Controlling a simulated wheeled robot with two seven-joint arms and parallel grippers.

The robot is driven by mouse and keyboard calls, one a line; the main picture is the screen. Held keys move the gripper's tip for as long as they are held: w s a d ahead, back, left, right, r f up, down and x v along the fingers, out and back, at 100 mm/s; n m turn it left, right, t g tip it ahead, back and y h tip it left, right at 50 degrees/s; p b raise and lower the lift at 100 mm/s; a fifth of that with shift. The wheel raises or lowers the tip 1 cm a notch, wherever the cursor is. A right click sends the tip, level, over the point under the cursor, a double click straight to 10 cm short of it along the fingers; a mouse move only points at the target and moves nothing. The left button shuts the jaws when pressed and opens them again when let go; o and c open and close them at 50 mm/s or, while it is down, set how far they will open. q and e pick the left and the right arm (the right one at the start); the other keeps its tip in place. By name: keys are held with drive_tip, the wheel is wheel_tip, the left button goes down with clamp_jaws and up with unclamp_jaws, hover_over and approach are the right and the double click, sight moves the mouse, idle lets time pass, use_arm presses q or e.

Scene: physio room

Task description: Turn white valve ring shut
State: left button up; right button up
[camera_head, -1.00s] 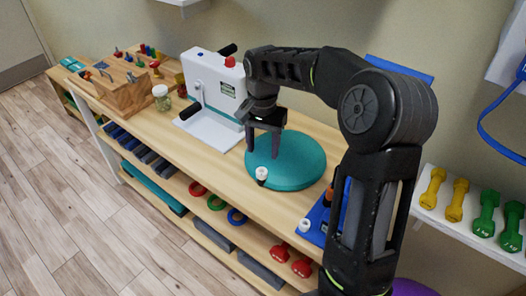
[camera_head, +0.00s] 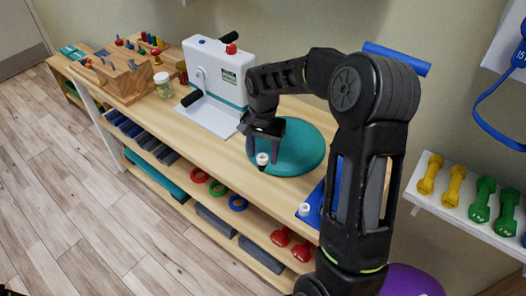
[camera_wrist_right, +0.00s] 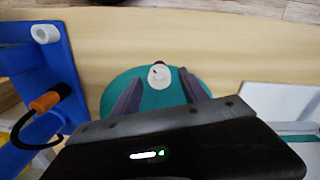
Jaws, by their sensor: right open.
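The white valve ring (camera_head: 262,158) sits on a short dark stem at the front edge of the teal air cushion (camera_head: 304,155). It also shows in the right wrist view (camera_wrist_right: 159,75), at the cushion's rim. My right gripper (camera_head: 266,152) is open, its dark fingers pointing down over the cushion beside the ring. In the right wrist view the two fingers (camera_wrist_right: 160,90) stand apart on either side of the ring, with a gap to it on each side. Nothing is held. My left gripper does not show.
A white device with black handles (camera_head: 216,80) stands to the left on the wooden bench. A blue stand (camera_wrist_right: 28,70) with a white roller (camera_wrist_right: 44,33) and an orange-and-black handle (camera_wrist_right: 46,102) is to the right. Dumbbells (camera_head: 482,198) lie on a wall shelf.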

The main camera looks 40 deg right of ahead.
drive_tip(key=shift+f, duration=0.15)
drive_tip(key=shift+c, duration=0.4)
clamp_jaws()
